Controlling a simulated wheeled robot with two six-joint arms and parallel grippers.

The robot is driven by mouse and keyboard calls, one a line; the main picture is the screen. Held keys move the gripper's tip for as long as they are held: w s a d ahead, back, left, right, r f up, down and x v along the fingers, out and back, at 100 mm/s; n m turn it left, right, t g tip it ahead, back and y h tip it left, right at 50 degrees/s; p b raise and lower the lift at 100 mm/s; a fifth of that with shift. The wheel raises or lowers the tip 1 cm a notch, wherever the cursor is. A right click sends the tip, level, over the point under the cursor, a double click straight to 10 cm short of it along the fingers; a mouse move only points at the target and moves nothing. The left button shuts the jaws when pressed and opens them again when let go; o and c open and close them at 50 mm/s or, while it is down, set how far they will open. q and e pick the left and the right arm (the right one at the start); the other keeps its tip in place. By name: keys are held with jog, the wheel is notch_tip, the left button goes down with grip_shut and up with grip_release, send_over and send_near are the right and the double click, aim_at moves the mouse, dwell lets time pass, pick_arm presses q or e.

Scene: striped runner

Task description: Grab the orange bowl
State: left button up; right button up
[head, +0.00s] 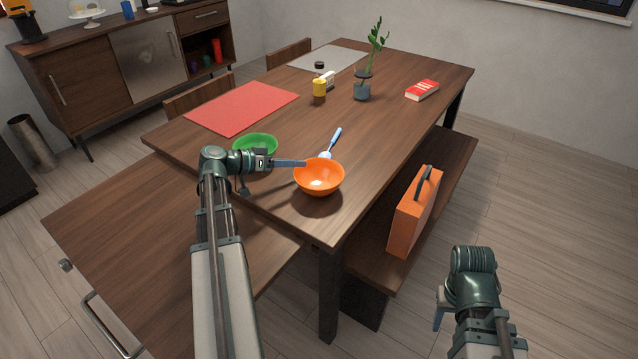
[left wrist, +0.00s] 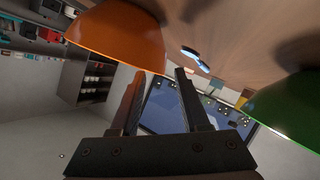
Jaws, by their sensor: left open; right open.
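The orange bowl (head: 319,180) stands upright near the front corner of the wooden table. My left gripper (head: 303,163) reaches it from the left, its fingers at the bowl's left rim. In the left wrist view the orange bowl (left wrist: 118,35) shows large at the upper left. There my left gripper (left wrist: 159,72) has its fingers apart, with the bowl's edge close to the fingertips. I cannot tell whether the rim lies between them. My right gripper (head: 439,308) is low at the right, away from the table, open and far from the bowl.
A green bowl (head: 255,144) stands left of the orange bowl, behind my left gripper. A blue-handled utensil (head: 331,143) lies just behind the orange bowl. An orange case (head: 414,213) stands on the bench (head: 452,160) at right. A red mat (head: 243,107) lies further back.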

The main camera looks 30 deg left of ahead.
aim_at(314, 163)
pick_arm(q)
jog(key=b+x, duration=0.1)
jog(key=x, duration=0.3)
jog(key=shift+w+d+f, duration=0.1)
jog(key=shift+w+d, duration=0.1)
jog(key=shift+w, duration=0.1)
grip_shut()
dwell(1.1)
